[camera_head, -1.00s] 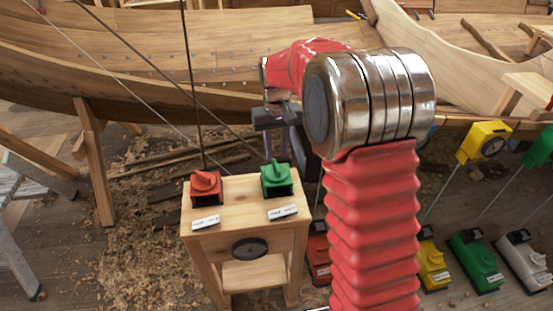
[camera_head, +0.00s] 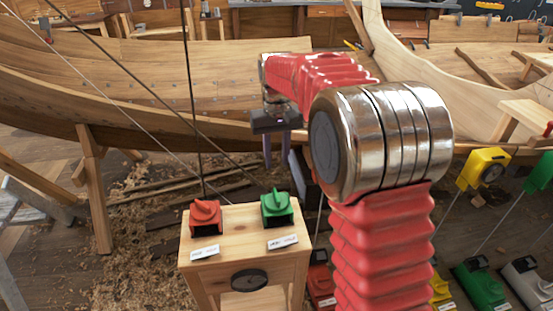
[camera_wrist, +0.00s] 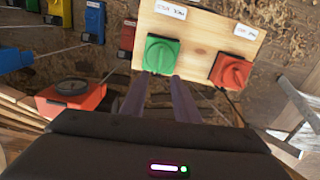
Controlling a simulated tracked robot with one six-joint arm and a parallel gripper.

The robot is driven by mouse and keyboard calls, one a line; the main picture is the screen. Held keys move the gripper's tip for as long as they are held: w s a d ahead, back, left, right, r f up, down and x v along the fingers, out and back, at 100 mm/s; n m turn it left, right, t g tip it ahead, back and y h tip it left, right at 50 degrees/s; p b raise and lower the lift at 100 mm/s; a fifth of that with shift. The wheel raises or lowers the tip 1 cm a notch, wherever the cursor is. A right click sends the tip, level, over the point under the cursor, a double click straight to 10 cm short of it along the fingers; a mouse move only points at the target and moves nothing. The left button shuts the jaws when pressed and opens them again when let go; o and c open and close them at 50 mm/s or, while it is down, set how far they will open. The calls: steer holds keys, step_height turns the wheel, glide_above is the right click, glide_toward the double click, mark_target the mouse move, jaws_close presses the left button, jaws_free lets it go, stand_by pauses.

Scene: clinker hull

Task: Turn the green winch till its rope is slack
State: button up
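The green winch (camera_head: 276,208) sits on the right of a small wooden stand, its grip lever pointing up and away. A dark rope (camera_head: 160,75) runs from near it up to the left and looks straight. My gripper (camera_head: 277,165) hangs above and behind the green winch, fingers apart, with nothing between them. In the wrist view the two fingers of my gripper (camera_wrist: 160,78) point at the edge of the green winch (camera_wrist: 160,53). I see no contact. A label card lies in front of the winch.
A red winch (camera_head: 205,216) stands left of the green one, also in the wrist view (camera_wrist: 231,72). The stand (camera_head: 240,240) carries a dark round dial on its front. More coloured winches (camera_head: 482,285) stand at right. The plank hull (camera_head: 130,85) rises behind.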

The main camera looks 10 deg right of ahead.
steer(key=s+r+t, duration=0.2)
steer(key=s+r, duration=0.2)
steer(key=s, duration=0.7)
steer(key=s+r+t, duration=0.2)
steer(key=s+r, duration=0.1)
steer(key=s, duration=0.8)
steer(key=s+f+t, duration=0.1)
steer(key=s+f, duration=0.2)
steer(key=s, duration=0.5)
steer(key=shift+s+d+f+t, duration=0.2)
steer(key=shift+s+t, duration=0.1)
steer(key=shift+s, duration=0.1)
steer(key=shift+s, duration=0.1)
